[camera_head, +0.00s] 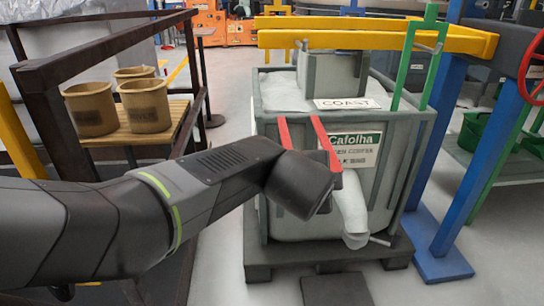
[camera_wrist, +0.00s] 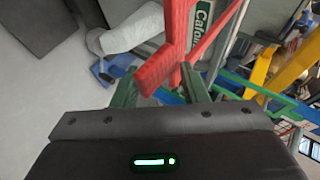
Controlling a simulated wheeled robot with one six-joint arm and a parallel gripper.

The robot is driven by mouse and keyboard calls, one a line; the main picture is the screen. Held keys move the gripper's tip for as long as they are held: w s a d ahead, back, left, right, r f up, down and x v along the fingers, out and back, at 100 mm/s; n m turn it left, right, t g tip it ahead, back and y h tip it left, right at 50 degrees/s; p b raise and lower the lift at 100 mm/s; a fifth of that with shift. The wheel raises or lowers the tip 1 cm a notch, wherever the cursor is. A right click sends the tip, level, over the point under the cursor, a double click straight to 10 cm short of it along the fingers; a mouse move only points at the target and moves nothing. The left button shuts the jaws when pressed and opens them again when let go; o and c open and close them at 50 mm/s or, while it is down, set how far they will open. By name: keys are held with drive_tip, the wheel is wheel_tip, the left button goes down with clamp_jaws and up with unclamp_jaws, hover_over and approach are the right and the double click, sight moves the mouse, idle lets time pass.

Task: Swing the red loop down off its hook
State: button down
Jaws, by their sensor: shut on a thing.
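The red loop (camera_head: 324,143) shows as two slanting red bars against the front of the big grey bin (camera_head: 273,180). Its top ends are well below the yellow beam (camera_head: 385,38); I cannot make out its hook. My dark gripper (camera_wrist: 160,88) is on the loop's lower part, partly hidden behind my wrist in the head view. In the wrist view the red loop (camera_wrist: 177,35) runs down between the two green fingers, which are shut on it. A green loop (camera_head: 410,62) stands upright at the yellow beam, to the right.
A pale spout (camera_head: 351,205) hangs from the bin's front, close to my gripper. Blue posts (camera_head: 440,140) and a red wheel (camera_head: 533,70) stand right. A brown rail frame with tan buckets (camera_head: 145,104) is left.

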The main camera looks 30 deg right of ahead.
drive_tip(key=shift+w+f, duration=0.1)
drive_tip(key=shift+w, duration=0.1)
drive_tip(key=c, duration=1.5)
unclamp_jaws()
drive_tip(key=shift+d, duration=0.1)
drive_tip(key=shift+w, duration=0.1)
drive_tip(key=shift+s+a+r+p, duration=0.25)
drive_tip(key=shift+a+r+p, duration=0.1)
drive_tip(key=shift+r+p, duration=0.15)
drive_tip(key=shift+f+p+v, duration=0.15)
drive_tip(key=shift+p+v, duration=1)
drive_tip(key=shift+v, duration=2)
drive_tip(key=shift+f+p+v, duration=0.15)
drive_tip(key=shift+p+v, duration=1)
drive_tip(key=shift+v, duration=2)
drive_tip(key=shift+s, duration=0.15)
drive_tip(key=b+x, duration=0.4)
drive_tip(key=x, duration=0.7)
drive_tip(key=shift+d+f+b, duration=0.1)
drive_tip(key=shift+d+b, duration=0.05)
drive_tip(key=shift+b, duration=0.15)
